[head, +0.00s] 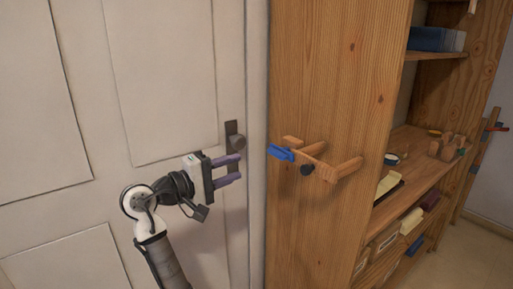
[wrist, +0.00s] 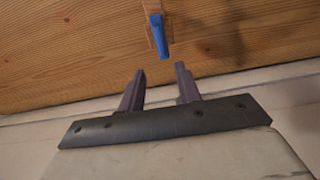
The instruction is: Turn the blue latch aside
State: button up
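The blue latch (head: 281,153) is a small blue piece at the left end of a wooden bar on the side panel of a wooden shelf unit. In the wrist view the blue latch (wrist: 159,37) hangs ahead of my fingertips, roughly in line with the gap between them. My gripper (head: 236,168) has two purple fingers, spread apart with nothing between them. It is to the left of the latch in the head view, in front of the white door, and does not touch the latch. In the wrist view my gripper (wrist: 160,72) also shows its fingers apart.
A white door (head: 150,70) with a dark handle (head: 237,143) stands behind my gripper. Shelves (head: 440,175) with small items are at the right.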

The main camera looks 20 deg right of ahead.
aim_at(274, 155)
jog(key=p+x, duration=0.1)
jog(key=x, duration=0.3)
jog(key=p+x, duration=0.1)
jog(key=x, duration=0.4)
jog(key=p+x, duration=0.1)
jog(key=x, duration=0.4)
jog(key=shift+s, duration=0.3)
grip_shut()
jog(key=shift+f, duration=0.1)
